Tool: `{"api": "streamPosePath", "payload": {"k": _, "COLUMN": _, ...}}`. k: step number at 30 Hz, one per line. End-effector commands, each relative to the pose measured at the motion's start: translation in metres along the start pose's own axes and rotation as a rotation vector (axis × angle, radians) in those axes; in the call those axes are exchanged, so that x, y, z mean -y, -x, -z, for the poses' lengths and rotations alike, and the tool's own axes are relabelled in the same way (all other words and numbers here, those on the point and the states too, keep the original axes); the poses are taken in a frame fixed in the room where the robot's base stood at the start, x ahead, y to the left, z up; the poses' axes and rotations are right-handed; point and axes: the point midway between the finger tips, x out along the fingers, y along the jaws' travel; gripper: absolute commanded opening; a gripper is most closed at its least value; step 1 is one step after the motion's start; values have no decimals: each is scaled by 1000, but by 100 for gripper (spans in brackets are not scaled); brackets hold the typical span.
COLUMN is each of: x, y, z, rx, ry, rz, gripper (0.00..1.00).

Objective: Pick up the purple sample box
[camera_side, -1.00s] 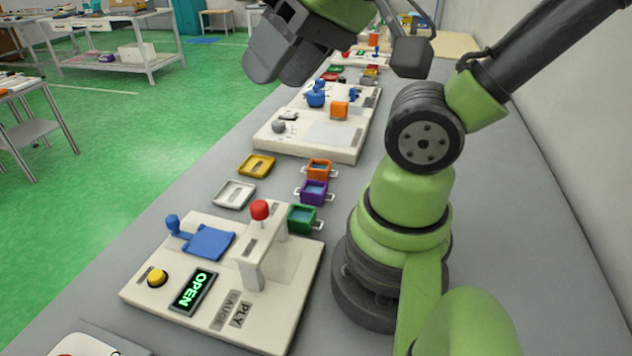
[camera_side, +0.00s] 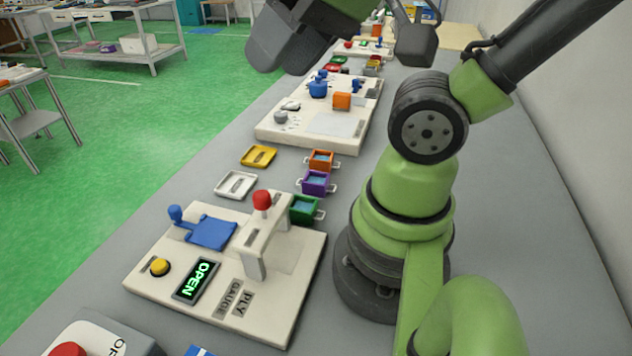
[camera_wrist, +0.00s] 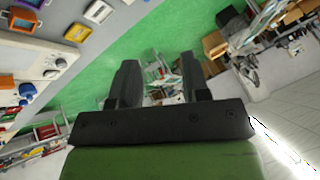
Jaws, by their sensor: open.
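The purple sample box (camera_side: 315,190) is a small open-topped box with pale handles and a bluish inside. It stands on the grey bench between an orange box (camera_side: 321,164) and a green box (camera_side: 303,214). In the wrist view the purple box (camera_wrist: 34,3) shows only partly at the top left edge. My gripper (camera_wrist: 160,75) is open, with nothing between its two dark fingers. It points out over the green floor, away from the box. In the side view my gripper is raised high at the top, its fingertips not clearly seen.
A yellow tray (camera_side: 258,156) and a white tray (camera_side: 236,184) lie left of the boxes. In front is a cream ply gauge station (camera_side: 215,292) with a red-knobbed post (camera_side: 262,202) and a lit OPEN display (camera_side: 196,281). Another station (camera_side: 310,135) stands behind. Bench right of the boxes holds my base.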

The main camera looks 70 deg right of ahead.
Motion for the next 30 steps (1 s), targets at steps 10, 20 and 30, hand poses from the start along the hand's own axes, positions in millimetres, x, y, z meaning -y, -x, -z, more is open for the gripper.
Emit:
{"api": "streamPosePath", "payload": {"k": 10, "x": 0, "y": 0, "z": 0, "rx": 0, "ry": 0, "rz": 0, "gripper": 77}}
{"api": "streamPosePath", "payload": {"k": 20, "x": -13, "y": -15, "z": 14, "rx": 34, "ry": 29, "rz": -76, "gripper": 77}}
{"api": "streamPosePath", "payload": {"k": 30, "x": -111, "y": -89, "z": 48, "rx": 291, "ry": 201, "rz": -314, "gripper": 77}}
